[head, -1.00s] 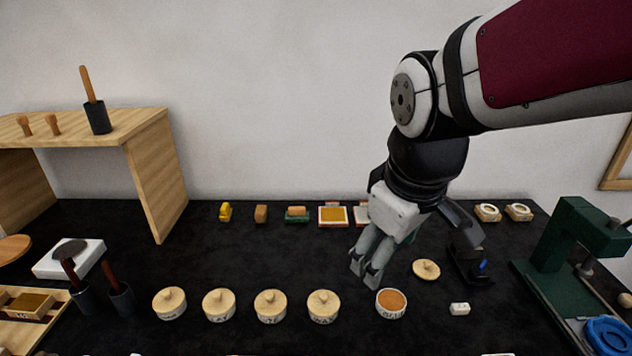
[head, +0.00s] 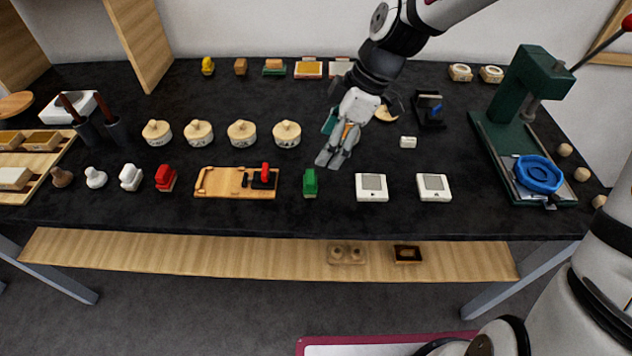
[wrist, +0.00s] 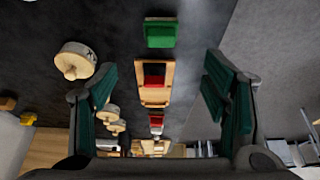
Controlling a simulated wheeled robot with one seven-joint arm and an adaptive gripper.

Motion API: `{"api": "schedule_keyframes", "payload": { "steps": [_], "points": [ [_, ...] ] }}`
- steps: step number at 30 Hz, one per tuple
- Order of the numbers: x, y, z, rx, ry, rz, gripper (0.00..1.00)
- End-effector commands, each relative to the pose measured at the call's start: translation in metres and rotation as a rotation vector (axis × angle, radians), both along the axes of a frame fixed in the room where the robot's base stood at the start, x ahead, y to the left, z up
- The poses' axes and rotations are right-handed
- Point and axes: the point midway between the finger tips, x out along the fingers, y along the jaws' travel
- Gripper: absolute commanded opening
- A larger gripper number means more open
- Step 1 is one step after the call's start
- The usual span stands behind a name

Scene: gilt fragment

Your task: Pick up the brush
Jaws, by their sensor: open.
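No item in view is clearly a brush. Dark reddish handles stand up from two black cups at the left, one cup (head: 87,134) and another cup (head: 117,131); what is inside the cups is hidden. A green block-like item (head: 310,183) lies near the table's front, and it also shows ahead in the wrist view (wrist: 160,34). I cannot tell whether it is a brush. My gripper (head: 330,160) is open with its fingers down, above and behind the green item and apart from it. In the wrist view nothing is between the fingers (wrist: 162,75).
A wooden board (head: 222,184) with a red-and-black item lies left of the green item. Two white devices (head: 371,187) (head: 434,187) lie to its right. Lidded jars (head: 287,134) stand behind. A green press (head: 535,90) stands at the right. Table between jars and front row is clear.

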Motion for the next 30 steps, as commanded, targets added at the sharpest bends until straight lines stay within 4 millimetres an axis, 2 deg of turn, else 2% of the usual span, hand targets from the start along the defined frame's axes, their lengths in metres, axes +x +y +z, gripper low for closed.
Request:
{"api": "schedule_keyframes", "payload": {
  "steps": [3, 9, 17, 24, 30],
  "points": [
    [-0.001, 0.010, -0.024, 0.000, 0.006, 0.004, 0.68],
    [-0.001, 0.022, -0.054, -0.001, 0.005, 0.001, 0.68],
    [-0.001, 0.027, -0.070, -0.002, 0.005, -0.001, 0.68],
    [-0.002, 0.036, -0.103, -0.001, 0.005, 0.000, 0.68],
    [-0.002, 0.040, -0.115, -0.002, 0.003, -0.001, 0.68]
  ]
}}
